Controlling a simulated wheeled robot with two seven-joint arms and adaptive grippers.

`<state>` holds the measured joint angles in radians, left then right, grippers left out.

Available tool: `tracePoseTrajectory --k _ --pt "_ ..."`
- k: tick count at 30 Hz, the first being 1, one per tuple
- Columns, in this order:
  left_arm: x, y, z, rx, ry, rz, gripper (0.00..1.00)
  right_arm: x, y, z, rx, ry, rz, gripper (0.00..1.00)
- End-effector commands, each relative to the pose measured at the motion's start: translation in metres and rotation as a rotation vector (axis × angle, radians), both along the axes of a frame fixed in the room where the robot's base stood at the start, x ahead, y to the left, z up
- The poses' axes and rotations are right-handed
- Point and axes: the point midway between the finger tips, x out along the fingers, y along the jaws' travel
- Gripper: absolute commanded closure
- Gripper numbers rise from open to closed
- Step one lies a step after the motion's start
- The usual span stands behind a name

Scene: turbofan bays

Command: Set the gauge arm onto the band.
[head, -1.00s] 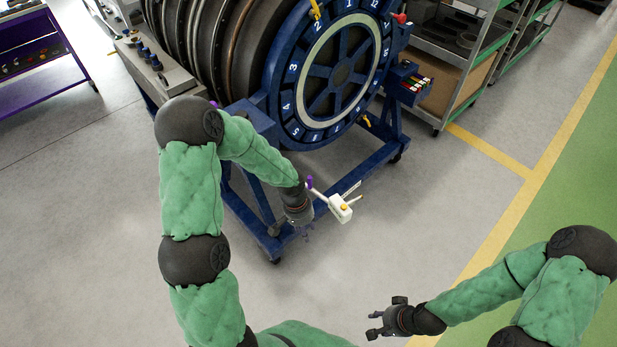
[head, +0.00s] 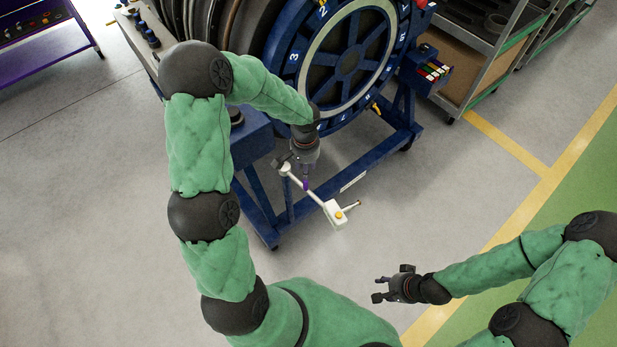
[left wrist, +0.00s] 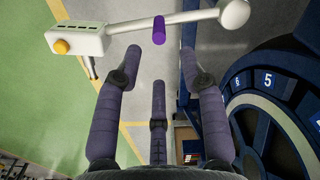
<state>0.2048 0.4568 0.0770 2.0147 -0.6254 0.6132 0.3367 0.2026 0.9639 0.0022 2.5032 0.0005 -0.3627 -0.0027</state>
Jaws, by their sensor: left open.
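The gauge arm (head: 322,203) is a white bar with a white box, a yellow button and a purple grip (head: 305,185). It shows in front of the blue stand; what supports it is unclear. My left gripper (head: 298,172) is open at the bar. In the left wrist view the gauge arm (left wrist: 190,16) crosses just beyond the open fingertips, with its purple grip (left wrist: 159,30) lined up between them. A pale ring (head: 308,58), perhaps the band, circles the numbered blue wheel. My right gripper (head: 384,288) is open and empty, away from the stand.
The blue stand (head: 367,167) carries the wheel and has a low foot rail. A tray of coloured blocks (head: 432,70) sits to its right, with grey shelving (head: 470,55) beyond. A purple table (head: 45,35) is at far left. The floor in front is clear.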

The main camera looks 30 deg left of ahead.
Motion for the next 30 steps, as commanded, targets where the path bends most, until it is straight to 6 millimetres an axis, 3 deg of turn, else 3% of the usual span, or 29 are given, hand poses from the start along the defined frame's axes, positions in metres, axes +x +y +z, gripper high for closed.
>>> tracePoseTrajectory --k 9,15,29,30 --pt "-0.001 0.0 -0.059 -0.002 0.003 0.0 0.59 0.0 0.0 -0.016 0.0 0.0 0.0 0.6" --pt "-0.001 0.0 -0.085 -0.002 0.002 0.001 0.59 0.0 0.0 -0.022 0.0 0.0 0.0 0.6" --pt "0.0 0.0 -0.094 -0.002 0.0 0.001 0.59 0.0 0.0 -0.023 0.0 0.0 0.0 0.6" --pt "0.0 0.0 -0.094 -0.002 0.0 0.001 0.68 0.0 0.0 -0.023 0.0 0.0 0.0 0.6"
